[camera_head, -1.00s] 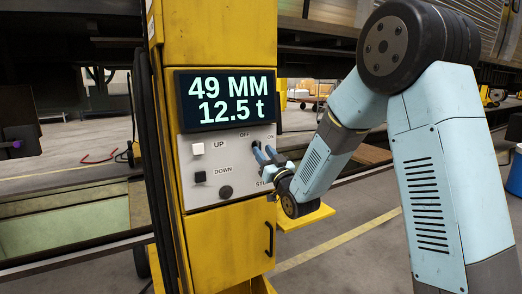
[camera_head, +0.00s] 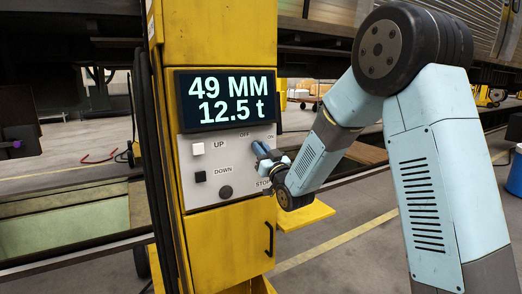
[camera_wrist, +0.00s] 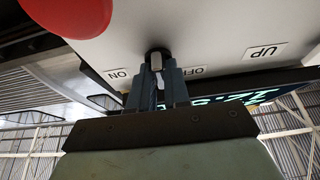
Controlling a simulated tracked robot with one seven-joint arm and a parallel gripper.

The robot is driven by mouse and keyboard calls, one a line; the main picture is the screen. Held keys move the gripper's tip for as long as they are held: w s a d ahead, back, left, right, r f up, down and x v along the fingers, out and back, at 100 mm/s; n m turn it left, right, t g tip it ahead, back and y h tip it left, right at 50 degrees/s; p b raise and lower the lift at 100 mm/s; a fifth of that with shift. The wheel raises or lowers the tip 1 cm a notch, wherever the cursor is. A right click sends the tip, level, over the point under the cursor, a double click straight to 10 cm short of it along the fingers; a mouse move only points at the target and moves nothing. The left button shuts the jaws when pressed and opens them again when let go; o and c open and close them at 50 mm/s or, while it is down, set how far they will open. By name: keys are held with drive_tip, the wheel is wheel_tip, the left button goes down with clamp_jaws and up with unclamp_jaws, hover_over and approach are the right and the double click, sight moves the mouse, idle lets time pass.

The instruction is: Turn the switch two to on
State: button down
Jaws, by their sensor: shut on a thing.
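The switch (camera_wrist: 156,62), a small grey-white handle on a dark round base, sits on the grey-white control panel (camera_head: 205,170). It lies between the ON label (camera_wrist: 119,74) and the OFF label (camera_wrist: 192,71), which appear upside down in the wrist view. My gripper (camera_wrist: 157,75) has its two blue fingers shut on the handle, one on each side. In the head view, my gripper (camera_head: 259,148) reaches the panel's right side from the right and hides the switch. I cannot tell exactly which label the handle points to.
A large red button (camera_wrist: 80,12) is close to my gripper in the wrist view. The panel also has a white UP button (camera_head: 198,149), a black DOWN button (camera_head: 200,176) and a dark round knob (camera_head: 225,192). The display (camera_head: 226,100) above reads 49 MM and 12.5 t.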

drive_tip(key=shift+m, duration=0.3)
drive_tip(key=m+h, duration=0.2)
drive_tip(key=m, duration=0.3)
drive_tip(key=m+h, duration=0.3)
drive_tip(key=m, duration=0.2)
drive_tip(key=m+t+h, duration=0.1)
drive_tip(key=m+h, duration=0.1)
drive_tip(key=m, duration=0.3)
drive_tip(key=shift+r+m+h, duration=0.1)
drive_tip(key=shift+m+h, duration=0.2)
drive_tip(key=shift+h, duration=0.1)
drive_tip(key=c, duration=1.2)
unclamp_jaws()
drive_tip(key=shift+s, duration=0.15)
drive_tip(key=v, duration=1.3)
drive_tip(key=shift+s+d, duration=0.1)
drive_tip(key=shift+s, duration=0.15)
